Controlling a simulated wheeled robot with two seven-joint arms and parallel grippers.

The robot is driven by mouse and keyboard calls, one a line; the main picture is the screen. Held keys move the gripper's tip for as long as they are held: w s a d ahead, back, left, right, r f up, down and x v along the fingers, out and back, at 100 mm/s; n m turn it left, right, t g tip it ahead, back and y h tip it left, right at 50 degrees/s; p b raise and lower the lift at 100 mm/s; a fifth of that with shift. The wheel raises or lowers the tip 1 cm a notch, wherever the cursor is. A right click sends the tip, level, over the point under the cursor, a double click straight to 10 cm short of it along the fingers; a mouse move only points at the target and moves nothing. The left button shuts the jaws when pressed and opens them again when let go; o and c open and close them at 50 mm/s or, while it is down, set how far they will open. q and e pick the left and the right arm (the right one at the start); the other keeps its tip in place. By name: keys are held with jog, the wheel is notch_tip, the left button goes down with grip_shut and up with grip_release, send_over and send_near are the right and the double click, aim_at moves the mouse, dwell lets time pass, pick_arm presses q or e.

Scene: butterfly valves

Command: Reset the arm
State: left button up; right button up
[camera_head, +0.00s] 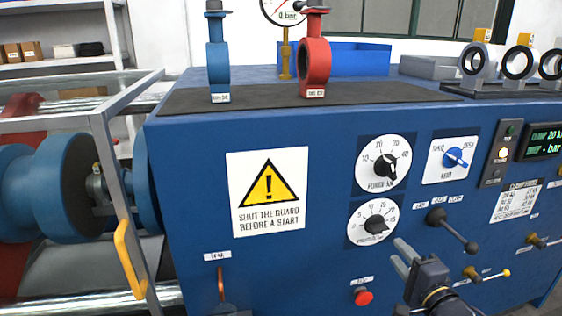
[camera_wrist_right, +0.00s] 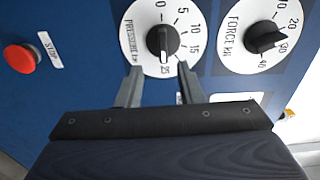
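My right gripper (camera_head: 398,253) is in front of the blue machine panel (camera_head: 320,240), just below and right of the pressure dial (camera_head: 375,223). In the right wrist view, its two fingers (camera_wrist_right: 158,68) are spread apart with nothing between them. The fingertips overlap the lower edge of the white pressure dial there, with its black knob (camera_wrist_right: 163,40) just beyond the gap. I cannot tell whether the fingertips touch the panel. My left gripper is out of view.
The force dial (camera_head: 383,163) and a black-knobbed lever (camera_head: 455,230) are near the right gripper. A red stop button (camera_head: 363,297) sits lower left of it. Blue (camera_head: 217,62) and red (camera_head: 314,60) valves stand on top. A guard frame (camera_head: 115,170) with a yellow handle (camera_head: 128,258) is at left.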

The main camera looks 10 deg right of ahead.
jog(key=s+a+f+n+g+y, duration=0.1)
jog(key=s+a+f+n+g, duration=0.1)
jog(key=s+a+n+g, duration=0.4)
jog(key=s+a+f+n+g+y+p, duration=0.15)
jog(key=s+n, duration=0.25)
jog(key=s, duration=0.4)
jog(key=s+a+f+n+g, duration=0.1)
jog(key=s+a+n+g, duration=0.45)
jog(key=s, duration=0.25)
notch_tip(320, 180, up, 25)
jog(key=p, duration=2.5)
jog(key=shift+w+d+t, duration=0.25)
jog(key=shift+d+t, duration=0.1)
jog(key=shift+t, duration=0.05)
